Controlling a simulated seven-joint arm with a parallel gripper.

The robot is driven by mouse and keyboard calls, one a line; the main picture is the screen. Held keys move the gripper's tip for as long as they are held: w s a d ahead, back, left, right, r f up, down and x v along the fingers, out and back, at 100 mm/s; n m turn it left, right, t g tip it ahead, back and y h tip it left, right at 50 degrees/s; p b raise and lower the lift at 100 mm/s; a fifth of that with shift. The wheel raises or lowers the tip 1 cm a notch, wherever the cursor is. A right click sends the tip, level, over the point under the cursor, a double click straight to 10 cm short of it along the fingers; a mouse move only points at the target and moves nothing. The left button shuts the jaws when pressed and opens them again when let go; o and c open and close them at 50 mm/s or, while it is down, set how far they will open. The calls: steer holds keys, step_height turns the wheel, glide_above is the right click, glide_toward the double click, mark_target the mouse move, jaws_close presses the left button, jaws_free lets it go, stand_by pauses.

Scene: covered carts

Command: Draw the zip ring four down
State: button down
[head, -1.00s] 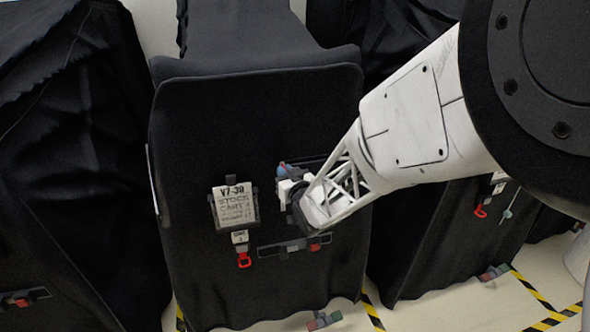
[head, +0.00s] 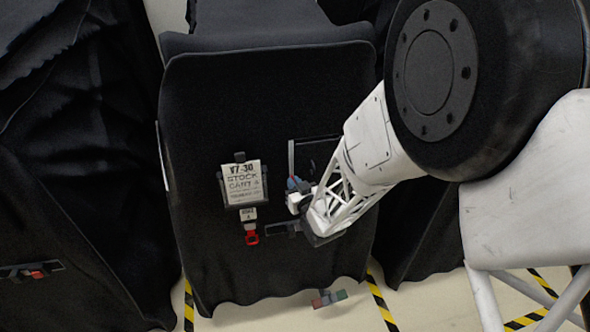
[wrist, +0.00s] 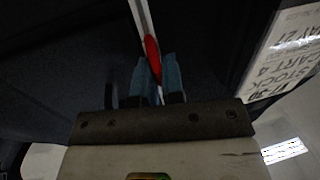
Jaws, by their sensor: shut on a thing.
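The stock cart (head: 215,110) stands under a black cover, with a white sign (head: 243,184) reading "STOCK CART 4" on its front. My gripper (head: 293,184) is at the cover just right of the sign. In the wrist view, the blue fingertips of my gripper (wrist: 157,80) are shut on a red zip ring (wrist: 152,55). A pale zip line (wrist: 143,15) runs away from the ring; it also shows in the head view as a grey upright line (head: 291,158) above the fingertips. The ring is hidden in the head view.
A red loop (head: 251,238) hangs from a small tag below the sign. A dark bar (head: 283,229) lies close below my gripper, partly hidden by it. Another covered cart (head: 70,220) stands at left. Yellow-black floor tape (head: 381,300) runs at right.

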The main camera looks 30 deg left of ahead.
step_height(320, 180, down, 2)
steer(key=shift+f, duration=0.1)
steer(key=c, duration=1.2)
jaws_free()
steer(key=shift+c, duration=0.2)
steer(key=v, duration=0.7)
steer(key=shift+s+d, duration=0.2)
steer(key=shift+d, duration=0.1)
